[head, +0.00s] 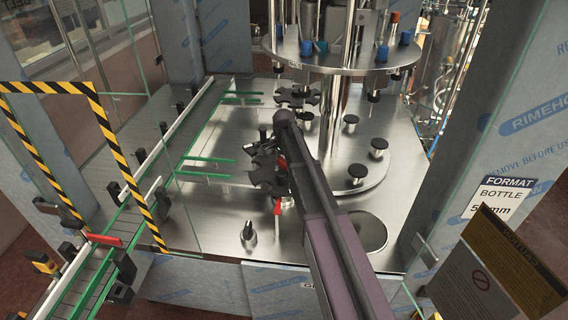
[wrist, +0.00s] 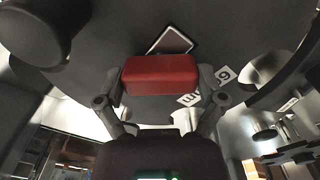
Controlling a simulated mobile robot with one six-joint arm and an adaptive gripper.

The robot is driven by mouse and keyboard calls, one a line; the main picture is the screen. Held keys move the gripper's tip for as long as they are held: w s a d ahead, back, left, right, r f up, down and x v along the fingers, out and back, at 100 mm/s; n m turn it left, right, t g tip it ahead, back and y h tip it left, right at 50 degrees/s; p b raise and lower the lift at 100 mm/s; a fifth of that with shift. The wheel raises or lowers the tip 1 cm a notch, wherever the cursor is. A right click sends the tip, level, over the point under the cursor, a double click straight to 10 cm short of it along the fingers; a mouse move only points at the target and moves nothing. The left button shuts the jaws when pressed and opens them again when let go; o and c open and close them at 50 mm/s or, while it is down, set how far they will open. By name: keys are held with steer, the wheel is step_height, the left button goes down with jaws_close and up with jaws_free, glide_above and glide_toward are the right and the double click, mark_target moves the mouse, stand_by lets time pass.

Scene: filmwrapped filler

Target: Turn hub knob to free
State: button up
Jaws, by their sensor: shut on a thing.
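A red block-shaped knob (wrist: 160,75) sits between the two fingers of my gripper (wrist: 161,88) in the wrist view. The fingers are shut on its left and right ends. It lies against a dark grey plate (wrist: 110,50). I cannot make out which setting the knob points to. In the head view my gripper (head: 263,147) is partly hidden by my arm, just above a dark notched star wheel (head: 262,176). The knob in the grip cannot be made out there. A red handle (head: 278,206) shows just below the wheel; I cannot tell if it is the same part.
A second star wheel (head: 296,97) stands behind. Black round pedestals (head: 358,171) are on the right of the steel deck (head: 215,215). A black pointed knob (head: 248,234) stands at the front. Green guide rails (head: 205,177) and a striped frame (head: 120,160) are left.

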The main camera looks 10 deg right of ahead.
steer(key=shift+n, duration=0.4)
steer(key=n, duration=0.9)
stand_by(0.5)
steer(key=o, duration=0.8)
steer(key=shift+m, duration=0.4)
